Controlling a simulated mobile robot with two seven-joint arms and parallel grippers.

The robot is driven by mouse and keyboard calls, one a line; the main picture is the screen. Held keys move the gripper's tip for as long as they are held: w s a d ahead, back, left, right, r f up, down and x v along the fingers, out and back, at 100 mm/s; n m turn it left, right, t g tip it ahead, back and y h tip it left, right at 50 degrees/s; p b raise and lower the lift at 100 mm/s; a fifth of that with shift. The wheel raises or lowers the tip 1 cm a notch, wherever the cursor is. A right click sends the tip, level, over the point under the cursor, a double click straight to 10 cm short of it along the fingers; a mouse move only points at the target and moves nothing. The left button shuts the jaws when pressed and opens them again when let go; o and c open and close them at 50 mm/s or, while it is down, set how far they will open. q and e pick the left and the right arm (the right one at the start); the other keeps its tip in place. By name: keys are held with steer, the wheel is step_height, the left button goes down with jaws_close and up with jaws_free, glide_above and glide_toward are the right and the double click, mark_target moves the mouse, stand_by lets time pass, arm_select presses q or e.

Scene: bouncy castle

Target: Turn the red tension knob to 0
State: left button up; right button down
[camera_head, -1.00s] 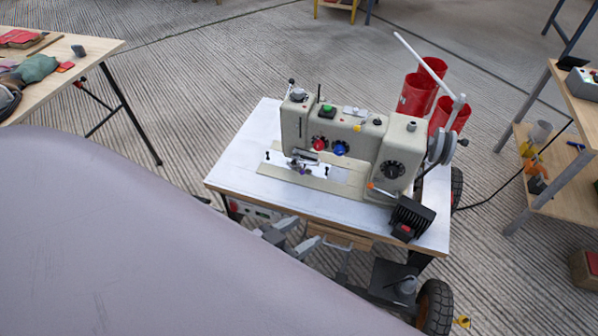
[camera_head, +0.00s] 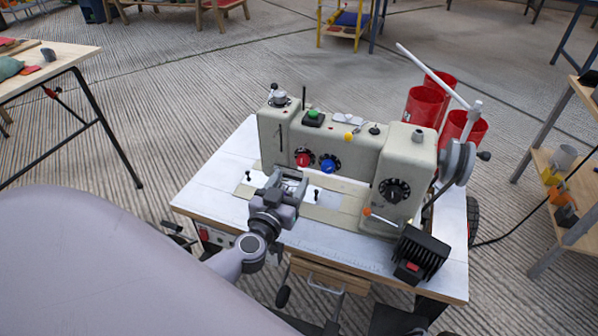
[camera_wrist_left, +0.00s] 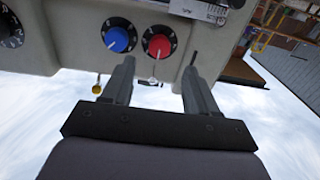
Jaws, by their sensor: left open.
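The red tension knob (camera_head: 303,159) is on the front face of the beige sewing machine (camera_head: 340,147), left of the blue knob (camera_head: 328,164). My left gripper (camera_head: 292,178) is open and empty, in front of and just below the red knob in the head view. In the left wrist view the red knob (camera_wrist_left: 159,46) lies beyond the gap between the two open fingers (camera_wrist_left: 157,75), with the blue knob (camera_wrist_left: 117,40) beside it. The fingers are apart from the red knob. The numbers around its dial are too small to read. My right gripper is not in view.
The machine stands on a white-topped wheeled table (camera_head: 229,190). A black dial (camera_head: 394,190) and a black box (camera_head: 416,254) are at the right. A large grey padded surface (camera_head: 90,260) fills the lower left.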

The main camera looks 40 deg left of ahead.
mark_target(301, 162)
arm_select(q)
steer(key=b+x, duration=0.2)
steer(key=x, duration=0.4)
steer(key=shift+w, duration=0.25)
steer(key=c, duration=1.1)
